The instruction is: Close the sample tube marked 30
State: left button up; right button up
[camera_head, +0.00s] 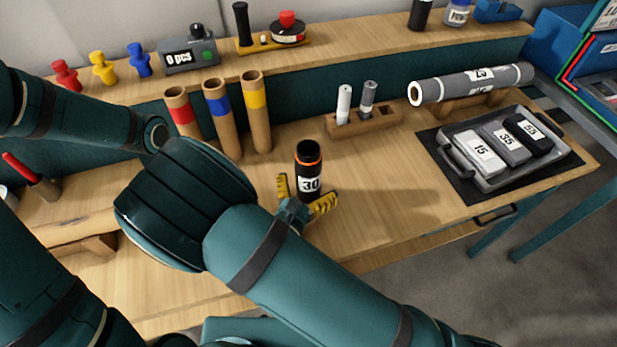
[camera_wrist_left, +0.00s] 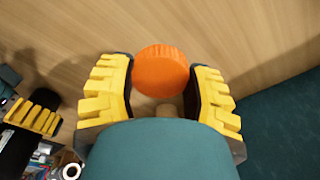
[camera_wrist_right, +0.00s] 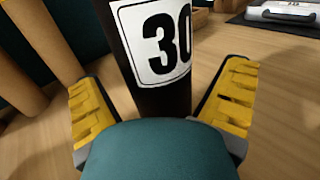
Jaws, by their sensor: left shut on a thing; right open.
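The sample tube marked 30 (camera_head: 310,183) is black with a white label and stands upright on the bench. Its top shows an orange ring around a dark mouth, with no cap on it. My right gripper (camera_head: 304,197) is open, its yellow fingers on either side of the tube's lower part. The right wrist view shows the tube (camera_wrist_right: 163,95) between the spread fingers. My left gripper (camera_wrist_left: 165,100) is shut on an orange ribbed cap (camera_wrist_left: 162,70). In the head view the left gripper and the cap are hidden behind my right arm.
Three cardboard tubes with red, blue and yellow bands (camera_head: 219,117) stand behind left. A wooden rack (camera_head: 371,125) with two small cylinders stands behind right. A tray (camera_head: 462,165) with labelled blocks lies at right. The bench between tube and tray is clear.

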aim_at(303, 168)
jog(key=c, duration=1.3)
jog(key=shift+c, duration=0.2)
pick_arm(q)
notch_tip(303, 168, up, 3)
jog(key=p, duration=0.2)
jog(key=shift+f+p, duration=0.1)
jog(key=shift+p, duration=0.3)
pick_arm(e)
notch_tip(303, 168, up, 10)
jog(key=shift+o, duration=0.8)
jog(key=shift+c, duration=1.2)
